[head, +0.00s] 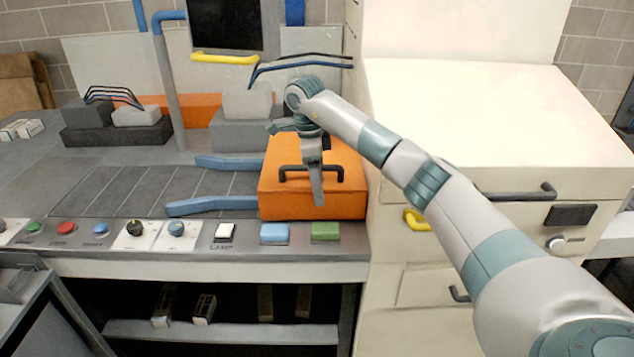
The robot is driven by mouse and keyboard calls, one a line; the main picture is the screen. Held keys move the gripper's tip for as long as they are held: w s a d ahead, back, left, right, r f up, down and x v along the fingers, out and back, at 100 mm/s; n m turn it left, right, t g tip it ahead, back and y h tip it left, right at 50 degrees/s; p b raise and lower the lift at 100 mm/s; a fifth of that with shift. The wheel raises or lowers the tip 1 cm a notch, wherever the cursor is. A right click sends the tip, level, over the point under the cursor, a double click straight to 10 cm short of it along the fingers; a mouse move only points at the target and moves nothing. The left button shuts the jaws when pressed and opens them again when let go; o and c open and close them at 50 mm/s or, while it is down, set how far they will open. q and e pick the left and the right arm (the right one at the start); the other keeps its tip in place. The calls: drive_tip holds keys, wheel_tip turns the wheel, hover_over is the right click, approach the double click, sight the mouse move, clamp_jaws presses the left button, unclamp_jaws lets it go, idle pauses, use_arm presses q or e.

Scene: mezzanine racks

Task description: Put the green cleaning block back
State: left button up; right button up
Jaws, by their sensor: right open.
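My right gripper (317,188) points down in front of the orange box (283,204) with a dark handle, behind and above the green block. It is open and holds nothing that I can see. I cannot tell whether it touches the box or its handle. My left gripper is not in view.
Several knobs and buttons (135,229) line the front strip to the left. Blue curved bars (212,205) lie left of the orange box. A cream cabinet (470,120) with drawers stands at the right. A lower shelf (240,333) holds small boxes.

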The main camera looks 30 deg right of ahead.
drive_tip(key=shift+r, duration=1.15)
drive_tip(key=shift+a, duration=0.1)
